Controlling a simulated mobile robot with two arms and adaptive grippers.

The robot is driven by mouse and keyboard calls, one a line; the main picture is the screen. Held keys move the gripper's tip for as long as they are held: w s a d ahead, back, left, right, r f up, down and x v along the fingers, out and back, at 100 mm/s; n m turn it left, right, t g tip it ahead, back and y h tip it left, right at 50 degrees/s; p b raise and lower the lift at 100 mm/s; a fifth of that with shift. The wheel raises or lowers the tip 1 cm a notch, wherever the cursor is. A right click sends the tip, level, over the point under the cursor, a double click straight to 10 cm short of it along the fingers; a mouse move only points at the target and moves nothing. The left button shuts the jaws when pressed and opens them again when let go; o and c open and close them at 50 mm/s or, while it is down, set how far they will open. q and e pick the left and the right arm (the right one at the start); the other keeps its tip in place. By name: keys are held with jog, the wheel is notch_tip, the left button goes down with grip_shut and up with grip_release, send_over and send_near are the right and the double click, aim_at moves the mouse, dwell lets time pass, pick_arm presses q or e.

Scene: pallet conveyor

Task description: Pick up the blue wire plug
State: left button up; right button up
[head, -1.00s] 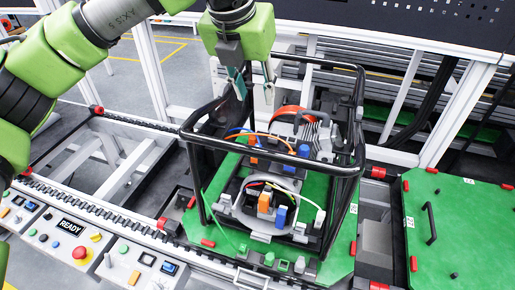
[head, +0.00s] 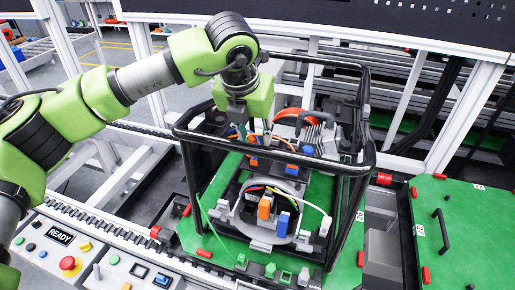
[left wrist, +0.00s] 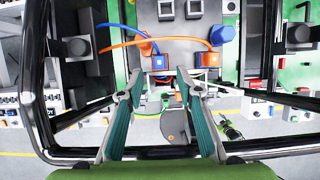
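In the left wrist view a blue wire (left wrist: 124,30) curves down to a small orange-and-blue plug (left wrist: 160,62). An orange wire (left wrist: 165,41) arches across to a similar plug (left wrist: 208,60) on the right. My left gripper (left wrist: 160,88) is open and empty, its two teal-padded fingers spread just short of the first plug. In the head view my left gripper (head: 253,140) points down inside the black frame (head: 340,168), above the wired assembly. It partly hides the plug below it. My right gripper is not in view.
The black tube frame surrounds the assembly on a green pallet (head: 212,235). A blue cylinder (left wrist: 222,35) stands beside the right plug. More orange (head: 264,208) and blue (head: 282,224) connectors sit nearer the front. A control panel (head: 75,250) lies at the front left.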

pick_arm(q)
jog(key=p+x, duration=0.4)
jog(key=x, duration=0.1)
jog(key=shift+w+f, duration=0.1)
jog(key=shift+f, duration=0.2)
jog(key=shift+w+f, duration=0.1)
jog(key=shift+f, duration=0.25)
grip_shut()
